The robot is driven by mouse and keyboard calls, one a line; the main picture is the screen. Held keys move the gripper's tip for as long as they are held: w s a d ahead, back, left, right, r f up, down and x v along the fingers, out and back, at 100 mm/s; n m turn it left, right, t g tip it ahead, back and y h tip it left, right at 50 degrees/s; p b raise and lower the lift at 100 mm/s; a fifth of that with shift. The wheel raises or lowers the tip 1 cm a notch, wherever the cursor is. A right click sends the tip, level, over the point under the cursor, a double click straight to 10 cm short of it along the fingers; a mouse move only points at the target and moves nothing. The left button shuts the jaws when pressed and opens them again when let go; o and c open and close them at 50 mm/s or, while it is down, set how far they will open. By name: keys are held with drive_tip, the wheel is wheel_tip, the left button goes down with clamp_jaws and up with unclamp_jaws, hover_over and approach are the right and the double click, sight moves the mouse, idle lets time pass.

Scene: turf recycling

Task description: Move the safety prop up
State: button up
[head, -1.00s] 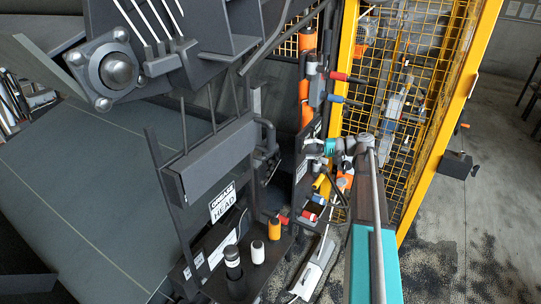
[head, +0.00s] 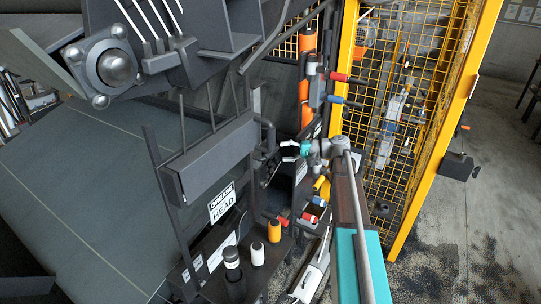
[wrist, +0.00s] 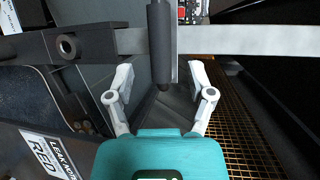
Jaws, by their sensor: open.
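A dark upright cylindrical handle (wrist: 160,40) hangs in front of my gripper (wrist: 163,82) in the wrist view. It looks like the safety prop's handle, but I cannot be sure. My gripper's two light fingers are spread on either side of its lower end, and nothing is clamped. A grey flat bar (wrist: 240,40) runs across behind the handle. In the head view my gripper (head: 288,150) is just right of a dark bent handle (head: 267,132) on the machine frame. Contact with it cannot be made out.
A yellow mesh guard (head: 420,100) stands to the right. Orange, red and blue handles (head: 338,77) stick out near the arm.

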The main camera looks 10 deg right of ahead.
sight(274, 153)
drive_tip(key=shift+b+x, duration=0.4)
drive_tip(key=shift+x, duration=2.35)
clamp_jaws()
